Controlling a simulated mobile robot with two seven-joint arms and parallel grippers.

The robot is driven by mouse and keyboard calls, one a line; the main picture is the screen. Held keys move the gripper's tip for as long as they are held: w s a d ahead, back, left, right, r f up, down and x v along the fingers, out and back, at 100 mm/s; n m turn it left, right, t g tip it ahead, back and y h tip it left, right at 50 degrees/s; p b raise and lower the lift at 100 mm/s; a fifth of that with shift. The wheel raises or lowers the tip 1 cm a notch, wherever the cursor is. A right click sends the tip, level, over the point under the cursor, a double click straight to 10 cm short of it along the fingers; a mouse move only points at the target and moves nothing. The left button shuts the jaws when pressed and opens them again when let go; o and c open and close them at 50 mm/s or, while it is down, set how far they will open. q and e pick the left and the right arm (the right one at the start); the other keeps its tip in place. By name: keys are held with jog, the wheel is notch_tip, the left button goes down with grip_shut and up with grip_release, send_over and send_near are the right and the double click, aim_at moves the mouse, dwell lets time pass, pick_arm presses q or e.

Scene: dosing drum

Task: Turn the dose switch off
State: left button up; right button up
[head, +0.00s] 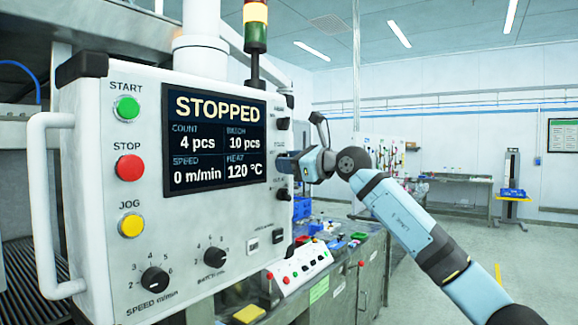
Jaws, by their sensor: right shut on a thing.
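The control panel (150,200) fills the left of the head view, and its screen (215,140) reads STOPPED. Its narrow right side carries a column of small black switches, one above my gripper (283,124) and one below it (283,195). Their labels are too small to read, so I cannot tell which is the dose switch. My right gripper (282,164) reaches in from the right and is shut on a switch on this side, between those two. The gripper hides that switch, so its position does not show. My left gripper is out of view.
The panel front has a green START button (127,108), red STOP button (130,167), yellow JOG button (131,223) and two dials. A white handle (42,205) juts out at left. A cluttered bench (345,265) stands below my right arm. Open floor lies at right.

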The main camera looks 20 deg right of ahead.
jog(key=shift+n, duration=1.1)
jog(key=o, duration=0.9)
jog(key=b+v, duration=0.3)
jog(key=v, duration=1)
jog(key=shift+s+d, duration=0.25)
jog(key=shift+s, duration=0.05)
